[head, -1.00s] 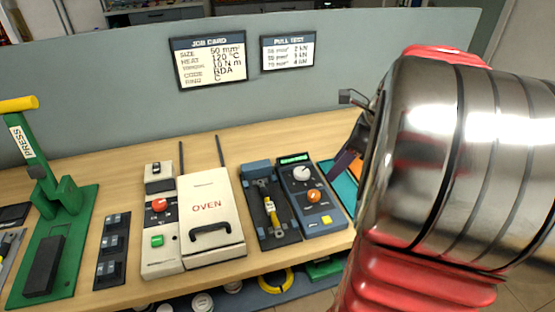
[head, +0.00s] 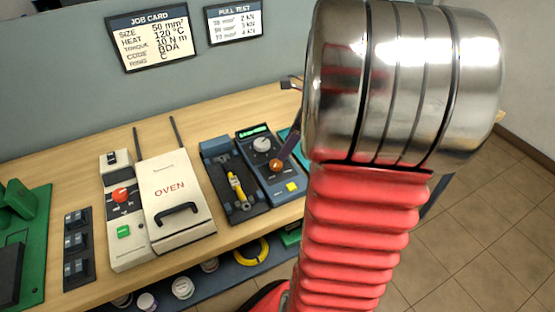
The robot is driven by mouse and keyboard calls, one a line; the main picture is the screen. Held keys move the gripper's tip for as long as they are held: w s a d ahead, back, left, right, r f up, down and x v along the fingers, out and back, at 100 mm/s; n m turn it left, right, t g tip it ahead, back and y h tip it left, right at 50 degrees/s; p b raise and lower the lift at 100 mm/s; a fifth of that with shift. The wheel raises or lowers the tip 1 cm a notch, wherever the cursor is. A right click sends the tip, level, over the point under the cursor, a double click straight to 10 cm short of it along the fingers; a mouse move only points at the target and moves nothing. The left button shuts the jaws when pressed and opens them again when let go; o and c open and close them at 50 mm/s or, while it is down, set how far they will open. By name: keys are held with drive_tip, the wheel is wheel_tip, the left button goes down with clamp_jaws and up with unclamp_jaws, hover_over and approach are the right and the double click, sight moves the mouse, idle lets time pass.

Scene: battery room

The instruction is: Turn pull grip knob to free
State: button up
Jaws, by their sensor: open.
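The blue pull tester (head: 258,182) stands on the bench with a lit green display at its top. It has a large pale knob (head: 262,144), an orange knob (head: 276,165) below it and a yellow button (head: 291,187). I cannot read the knob labels, so which one is the grip knob is unclear. My gripper (head: 288,148) is mostly hidden behind my arm. One dark finger shows, open, with its tip close to the orange knob. I cannot tell whether it touches.
A dark fixture with a yellow-handled part (head: 238,186) sits left of the tester. The white oven (head: 178,205) and its control box (head: 124,230) are further left. A job card (head: 152,37) and pull test card (head: 234,22) hang behind. Coiled yellow cable (head: 250,252) lies below.

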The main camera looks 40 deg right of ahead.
sight(276, 163)
drive_tip(key=x, duration=0.7)
drive_tip(key=shift+w+f, duration=0.1)
drive_tip(key=shift+f, duration=0.25)
